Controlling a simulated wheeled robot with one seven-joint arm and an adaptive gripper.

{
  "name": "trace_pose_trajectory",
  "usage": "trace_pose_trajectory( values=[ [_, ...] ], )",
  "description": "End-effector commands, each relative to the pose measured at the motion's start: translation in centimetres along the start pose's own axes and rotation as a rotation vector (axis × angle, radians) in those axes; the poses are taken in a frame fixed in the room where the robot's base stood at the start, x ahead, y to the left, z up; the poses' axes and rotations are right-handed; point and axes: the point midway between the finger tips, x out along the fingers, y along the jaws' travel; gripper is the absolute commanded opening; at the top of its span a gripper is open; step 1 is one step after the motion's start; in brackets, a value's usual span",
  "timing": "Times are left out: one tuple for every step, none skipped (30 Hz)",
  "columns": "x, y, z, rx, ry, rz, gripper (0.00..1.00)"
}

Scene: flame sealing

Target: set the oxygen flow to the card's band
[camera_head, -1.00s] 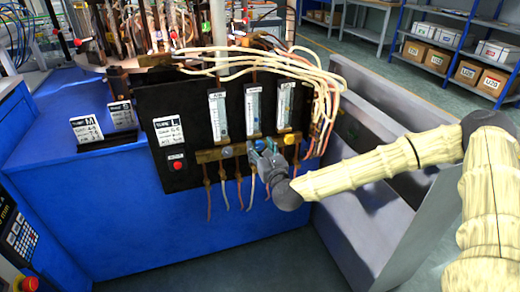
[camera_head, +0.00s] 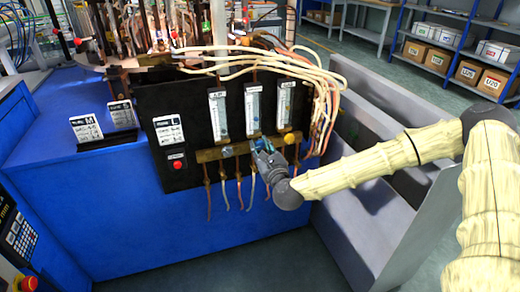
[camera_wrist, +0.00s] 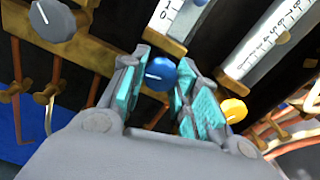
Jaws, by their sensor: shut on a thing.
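My gripper (camera_head: 262,149) is at the front of the black flow panel (camera_head: 195,164). In the wrist view its teal-padded fingers (camera_wrist: 160,88) are on both sides of the blue knob (camera_wrist: 160,73), shut on it. The knob carries a white pointer line. The middle flow tube (camera_head: 254,108) stands above this knob, between a left tube (camera_head: 218,114) and a right tube (camera_head: 285,105). Their scale readings are too small to read. A white card (camera_head: 168,130) is fixed at the panel's left; its print is blurred.
A grey knob (camera_wrist: 52,20) is left of my gripper and a yellow knob (camera_wrist: 233,109) is close on the right. A red button (camera_head: 178,165) is below the card. Two more cards, one (camera_head: 86,129) at left, stand on the blue bench (camera_head: 60,106). Pale hoses arch above the panel.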

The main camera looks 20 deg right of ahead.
Motion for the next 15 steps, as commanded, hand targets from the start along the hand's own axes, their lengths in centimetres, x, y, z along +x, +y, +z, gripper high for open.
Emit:
trace_pose_trajectory(
  values=[
    [0.0, 0.03, -0.02, -0.041, -0.001, 0.001, 0.07],
    [0.0, 0.02, 0.01, -0.069, -0.001, 0.001, 0.07],
    [0.0, 0.01, 0.02, -0.107, -0.001, 0.0, 0.07],
    [-0.01, -0.01, 0.0, -0.135, -0.001, 0.0, 0.07],
    [-0.01, -0.03, -0.02, -0.164, 0.0, 0.0, 0.07],
    [0.0, -0.05, 0.02, -0.202, -0.001, 0.0, 0.07],
    [0.0, -0.06, 0.05, -0.23, -0.001, 0.0, 0.07],
    [0.0, -0.06, 0.03, -0.26, -0.001, 0.0, 0.07],
    [-0.02, -0.05, -0.01, -0.298, 0.0, 0.001, 0.07],
    [-0.01, -0.04, 0.02, -0.327, 0.0, 0.001, 0.07],
    [0.0, -0.04, 0.07, -0.355, -0.001, 0.001, 0.07],
    [0.0, -0.06, 0.06, -0.393, 0.0, 0.001, 0.07],
    [-0.01, -0.08, 0.03, -0.421, 0.0, 0.001, 0.07],
    [-0.02, -0.1, 0.03, -0.45, 0.0, 0.0, 0.07],
    [-0.01, -0.11, 0.06, -0.488, 0.0, 0.0, 0.07]
  ],
)
